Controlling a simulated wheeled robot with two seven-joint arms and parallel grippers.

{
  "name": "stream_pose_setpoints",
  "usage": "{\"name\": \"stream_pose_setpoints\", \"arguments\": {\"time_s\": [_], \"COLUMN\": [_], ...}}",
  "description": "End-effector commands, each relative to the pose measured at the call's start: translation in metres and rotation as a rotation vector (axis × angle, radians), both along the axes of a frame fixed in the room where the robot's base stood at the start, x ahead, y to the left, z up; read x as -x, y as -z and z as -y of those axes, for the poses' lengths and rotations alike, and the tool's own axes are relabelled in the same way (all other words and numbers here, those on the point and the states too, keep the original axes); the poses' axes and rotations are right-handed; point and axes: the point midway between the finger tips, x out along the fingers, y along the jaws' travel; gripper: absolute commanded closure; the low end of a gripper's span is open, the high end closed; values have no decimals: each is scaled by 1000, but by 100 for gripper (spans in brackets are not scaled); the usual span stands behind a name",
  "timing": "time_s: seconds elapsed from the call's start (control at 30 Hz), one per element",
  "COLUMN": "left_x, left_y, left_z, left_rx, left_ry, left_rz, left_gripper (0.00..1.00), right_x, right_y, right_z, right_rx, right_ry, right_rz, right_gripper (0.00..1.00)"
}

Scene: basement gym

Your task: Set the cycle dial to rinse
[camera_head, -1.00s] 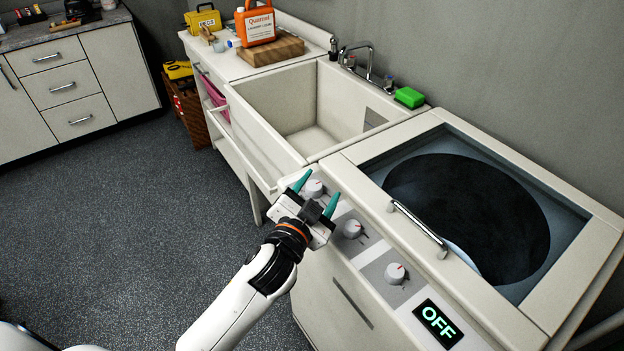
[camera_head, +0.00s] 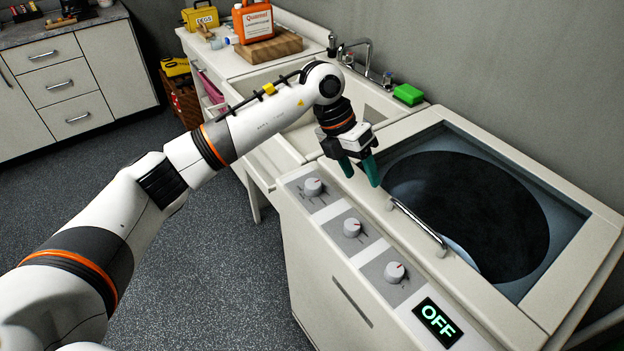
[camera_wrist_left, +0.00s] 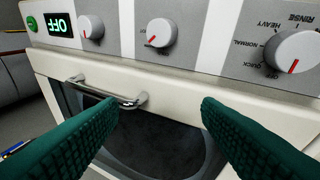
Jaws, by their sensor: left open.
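The cycle dial (camera_head: 313,187) is the white knob farthest from the display on the washer's control panel. In the left wrist view the picture is upside down; the dial (camera_wrist_left: 294,50) is at the right, with OFF, QUICK, NORMAL, HEAVY and RINSE around it. Its red mark sits at the picture's lower side, with OFF the closest label I can read. My left gripper (camera_head: 358,171) is open and empty, green fingers down, above the washer top between the dial and the lid. Its fingertips (camera_wrist_left: 160,106) are apart from the dial. My right gripper is out of view.
Two more knobs, a middle one (camera_head: 352,228) and one (camera_head: 395,272) by the OFF display (camera_head: 437,322), line the panel. The lid handle (camera_head: 418,228) stands up close to the fingers. The sink (camera_head: 275,100) adjoins the washer, with a green sponge (camera_head: 408,94) behind.

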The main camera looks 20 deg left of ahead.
Motion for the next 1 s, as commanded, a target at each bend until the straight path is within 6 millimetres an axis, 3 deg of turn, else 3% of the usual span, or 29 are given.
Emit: {"name": "stream_pose_setpoints", "arguments": {"time_s": [0.03,0.1,0.2,0.3,0.47,0.8,1.0], "left_x": [-10,-18,-22,-23,-23,-22,-22], "left_y": [-9,-17,-29,-33,-19,46,75], "left_z": [-27,-58,-88,-102,-104,-102,-102], "left_rx": [-118,-255,-382,-436,-446,-441,-441], "left_ry": [-29,-65,-108,-130,-132,-129,-129], "left_rz": [7,0,-13,-21,-27,-28,-25], "left_gripper": [41,41,41,41,41,41,41], "right_x": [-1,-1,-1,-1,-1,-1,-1], "right_y": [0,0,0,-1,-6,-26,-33], "right_z": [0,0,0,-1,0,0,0], "right_rx": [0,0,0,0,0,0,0], "right_ry": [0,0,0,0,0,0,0], "right_rz": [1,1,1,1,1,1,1], "right_gripper": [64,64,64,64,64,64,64]}}
